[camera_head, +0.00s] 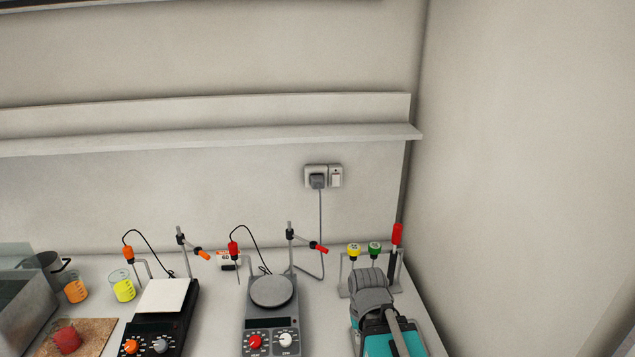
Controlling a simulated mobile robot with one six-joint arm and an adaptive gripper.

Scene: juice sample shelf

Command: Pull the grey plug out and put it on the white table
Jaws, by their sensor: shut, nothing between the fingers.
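The grey plug (317,181) sits in the left part of a white wall socket (307,171), below the shelf. Its grey cable hangs down the wall and runs to behind the grey stirrer with the round plate (271,292). The white table (216,292) runs along the wall below the socket, with bare patches between the devices. My gripper is not in this view.
A white wall shelf (220,138) juts out above the socket. Rods and probes stand on both stirrers (160,308). A rack with yellow and green tools (374,250) and a teal device (378,345) stand at the right. Beakers (124,290) are left.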

